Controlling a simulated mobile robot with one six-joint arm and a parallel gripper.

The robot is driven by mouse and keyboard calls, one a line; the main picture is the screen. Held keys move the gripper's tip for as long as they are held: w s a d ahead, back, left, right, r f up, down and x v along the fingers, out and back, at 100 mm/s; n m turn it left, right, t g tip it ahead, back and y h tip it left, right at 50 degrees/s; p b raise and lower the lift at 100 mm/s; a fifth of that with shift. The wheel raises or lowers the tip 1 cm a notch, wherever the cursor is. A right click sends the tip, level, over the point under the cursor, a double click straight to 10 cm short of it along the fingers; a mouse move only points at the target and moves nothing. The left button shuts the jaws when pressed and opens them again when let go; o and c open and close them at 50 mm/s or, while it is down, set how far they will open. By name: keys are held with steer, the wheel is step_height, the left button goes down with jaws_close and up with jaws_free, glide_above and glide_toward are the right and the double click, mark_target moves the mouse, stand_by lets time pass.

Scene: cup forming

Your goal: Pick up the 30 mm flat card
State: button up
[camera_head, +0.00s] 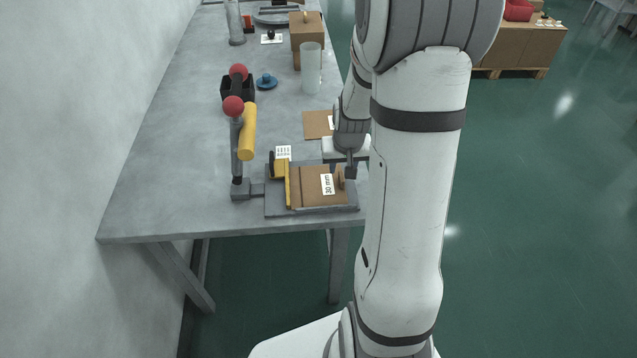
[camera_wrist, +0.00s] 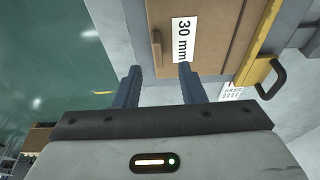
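The flat brown card (camera_head: 310,190) with a white "30 mm" label lies on a grey fixture plate (camera_head: 311,211) near the table's front edge. A small upright wooden tab (camera_head: 340,177) stands at the card's right side. My gripper (camera_head: 350,169) is right above or beside this tab in the head view, partly hidden by my arm. In the wrist view my gripper (camera_wrist: 159,69) is open, its two dark fingers apart. The tab (camera_wrist: 157,48) shows between and just beyond the fingertips. The card (camera_wrist: 220,42) and its label lie beyond the right finger. Contact with the tab cannot be told.
A yellow bar (camera_head: 287,187) runs along the card's left side. A lever with a red ball (camera_head: 233,106) and a yellow cylinder (camera_head: 248,132) stand to the left. Another brown card (camera_head: 317,124) lies behind. A clear cylinder (camera_head: 311,68) stands further back. The table's left is clear.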

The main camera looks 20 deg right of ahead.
mark_target(342, 177)
steer(key=shift+p+x, duration=0.35)
steer(key=shift+x, duration=2.65)
steer(key=shift+s+d, duration=0.15)
steer(key=shift+s, duration=0.05)
jaws_close()
